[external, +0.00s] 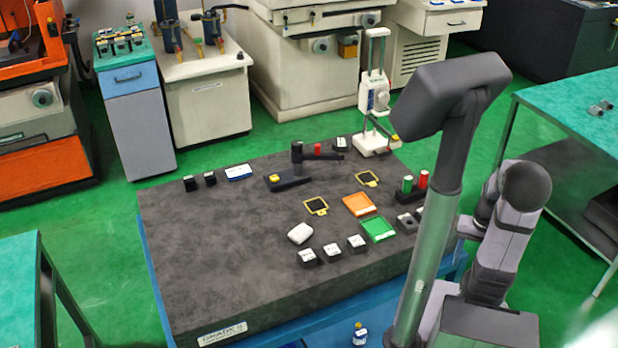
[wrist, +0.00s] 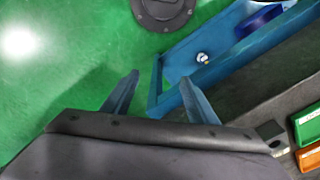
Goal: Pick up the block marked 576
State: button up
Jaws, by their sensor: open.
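Several dark blocks with white marked tops stand on the dark granite table (external: 220,265). Three are near the front: a left block (external: 308,257), a middle block (external: 332,252) and a right block (external: 357,243). My gripper (wrist: 160,92) is open and empty in the wrist view, over the floor and table edge, with no marked block recognisable there.
A white rounded item (external: 300,233) lies behind those blocks.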

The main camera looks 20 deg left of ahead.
jog(key=w+a+r+g+p, duration=0.1)
jog(key=w+a+r, duration=0.1)
jog(key=a+r, duration=0.5)
jog(key=m+g+y+b, duration=0.2)
jog(key=m+g+y, duration=0.4)
jog(key=g+y, duration=0.1)
send_near(335, 248)
jog(key=s+d+f, duration=0.2)
jog(key=d, duration=0.1)
jog(key=shift+f, duration=0.15)
jog(key=a, duration=0.1)
jog(key=a+m+y, duration=0.1)
jog(key=m+g, duration=0.1)
jog(key=shift+s+a+f+y+b, duration=0.2)
jog(key=shift+s+a+y+b, duration=0.1)
jog(key=shift+a, duration=0.1)
jog(key=shift+w+a+f+m+y, duration=0.1)
jog(key=shift+a+m+y, duration=0.4)
jog(key=shift+a+m, duration=0.15)
jog(key=shift+x, duration=0.9)
jog(key=shift+f+p+x, duration=0.15)
jog(key=shift+p+x, duration=0.3)
jog(key=shift+x, duration=0.95)
jog(key=shift+f+p+x, duration=0.15)
jog(key=shift+p+x, duration=0.25)
jog(key=shift+x, duration=0.95)
jog(key=shift+w, duration=0.1)
grip_shut()
